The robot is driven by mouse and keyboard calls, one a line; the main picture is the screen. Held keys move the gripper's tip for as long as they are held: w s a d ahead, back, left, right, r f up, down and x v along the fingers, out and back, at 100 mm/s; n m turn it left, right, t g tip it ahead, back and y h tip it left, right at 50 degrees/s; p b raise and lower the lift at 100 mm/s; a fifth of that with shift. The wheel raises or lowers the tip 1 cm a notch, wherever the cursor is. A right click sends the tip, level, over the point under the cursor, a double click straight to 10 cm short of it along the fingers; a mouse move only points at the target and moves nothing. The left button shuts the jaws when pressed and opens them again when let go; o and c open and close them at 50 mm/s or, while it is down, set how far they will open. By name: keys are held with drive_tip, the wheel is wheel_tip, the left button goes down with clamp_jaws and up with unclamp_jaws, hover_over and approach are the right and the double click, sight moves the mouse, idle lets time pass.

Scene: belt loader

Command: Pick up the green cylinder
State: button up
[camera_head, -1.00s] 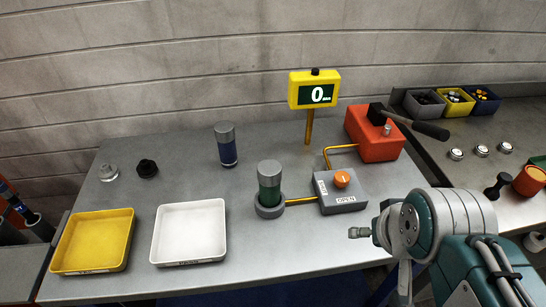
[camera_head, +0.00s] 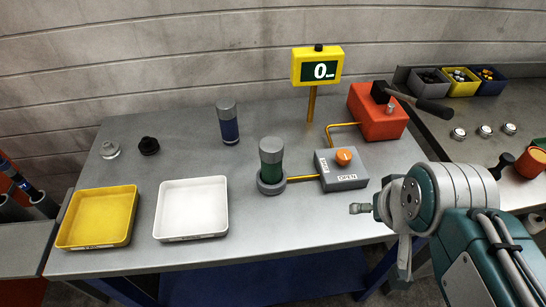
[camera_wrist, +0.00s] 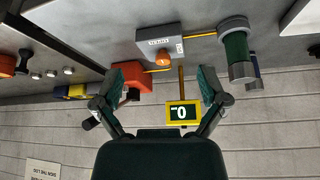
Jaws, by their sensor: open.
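The green cylinder (camera_head: 271,168) has a grey cap and stands upright in a round grey holder (camera_head: 271,184) on the metal table. In the wrist view, which is upside down, the green cylinder (camera_wrist: 236,50) shows at the upper right, beyond my right-hand finger and apart from it. My gripper (camera_wrist: 159,72) is open with nothing between its fingers.
A grey control box (camera_head: 341,170) with an orange knob joins the holder by a yellow pipe. A yellow display (camera_head: 316,66) reads 0. A blue cylinder (camera_head: 228,124), yellow tray (camera_head: 97,243), white tray (camera_head: 191,235) and red box (camera_head: 377,122) stand around. The table's front strip is clear.

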drive_tip(key=shift+o, duration=0.5)
wheel_tip(320, 180, up, 3)
drive_tip(key=m+g, duration=0.1)
drive_tip(key=g, duration=0.5)
hover_over(271, 143)
drive_tip(key=shift+s+a+r, duration=0.1)
drive_tip(key=shift+a, duration=0.1)
drive_tip(key=shift+a+f, duration=0.15)
drive_tip(key=shift+f, duration=0.05)
drive_tip(key=f, duration=1)
drive_tip(key=shift+d+f, duration=0.25)
drive_tip(key=shift+d, duration=0.05)
